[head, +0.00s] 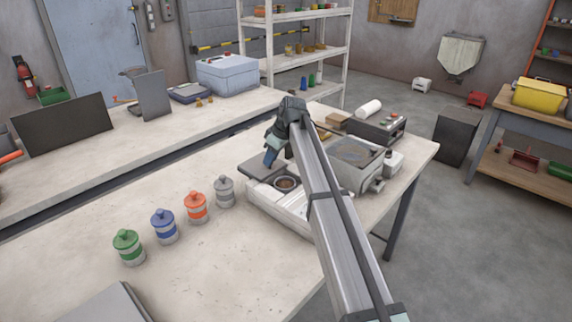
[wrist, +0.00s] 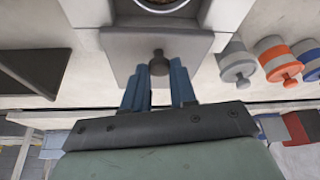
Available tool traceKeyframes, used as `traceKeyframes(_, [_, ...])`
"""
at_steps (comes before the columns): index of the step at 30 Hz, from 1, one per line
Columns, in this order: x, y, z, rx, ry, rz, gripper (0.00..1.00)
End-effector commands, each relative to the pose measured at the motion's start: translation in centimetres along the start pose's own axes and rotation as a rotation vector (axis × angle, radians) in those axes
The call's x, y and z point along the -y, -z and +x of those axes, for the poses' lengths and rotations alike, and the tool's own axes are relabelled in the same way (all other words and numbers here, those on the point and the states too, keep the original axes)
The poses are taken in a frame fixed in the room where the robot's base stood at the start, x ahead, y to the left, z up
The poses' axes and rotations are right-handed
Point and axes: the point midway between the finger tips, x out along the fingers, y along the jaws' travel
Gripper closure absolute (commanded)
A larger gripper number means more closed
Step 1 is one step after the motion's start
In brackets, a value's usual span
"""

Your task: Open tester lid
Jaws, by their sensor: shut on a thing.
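The tester is a white box (head: 275,203) on the bench, with a round dark well (head: 285,183) that shows uncovered. Its lid is a flat grey plate (head: 256,169) lying to the left of the well. In the wrist view the lid (wrist: 125,45) has a dark knob (wrist: 158,62) and the well (wrist: 165,4) shows at the top edge. My gripper (head: 270,158) is over the lid. In the wrist view its blue fingers (wrist: 160,75) are on either side of the knob, shut on it. The exact contact is partly hidden.
Canisters with green (head: 128,247), blue (head: 164,226), orange (head: 196,207) and grey (head: 224,191) bands stand left of the tester. A grey machine (head: 352,165) stands to its right.

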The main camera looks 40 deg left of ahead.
Motion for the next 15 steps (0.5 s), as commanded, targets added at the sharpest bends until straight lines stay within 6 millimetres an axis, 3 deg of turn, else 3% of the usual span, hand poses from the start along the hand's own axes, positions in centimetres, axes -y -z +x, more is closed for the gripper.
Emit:
traceKeyframes(2, [-0.4, 0.85, 0.28, 0.0, -0.001, 0.0, 1.0])
traceKeyframes(10, [-0.29, 0.78, 0.29, 0.0, -0.002, 0.001, 1.0])
traceKeyframes(11, [-0.29, 0.78, 0.29, 0.0, -0.002, 0.001, 0.72])
traceKeyframes(15, [-0.27, 0.77, 0.3, 0.0, -0.002, 0.001, 0.58])
